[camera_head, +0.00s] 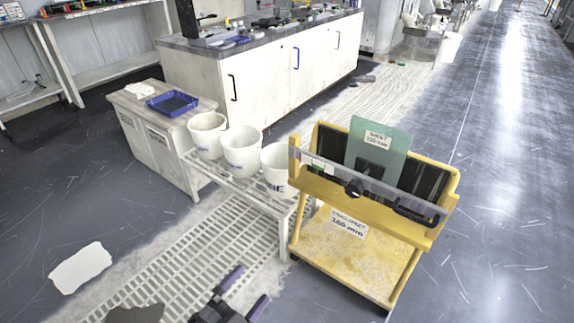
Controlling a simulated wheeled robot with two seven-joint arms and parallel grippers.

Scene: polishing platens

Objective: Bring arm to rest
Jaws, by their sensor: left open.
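My left gripper (243,294) is at the bottom edge of the head view, over the grated floor. Its two dark fingers with purple edges stand apart, and nothing shows between them. Most of its arm is cut off by the frame. It is left of the yellow cart (330,262), apart from it in the picture. A green plate (379,146) with a label stands upright in the cart's upper rack. My right gripper does not show.
A white slatted bench (240,187) with three white buckets stands left of the cart. Behind are a low cabinet (163,150) with a blue tray (172,103) and a long white counter (270,75). A pale patch (80,268) lies on the floor at left. The right aisle is open.

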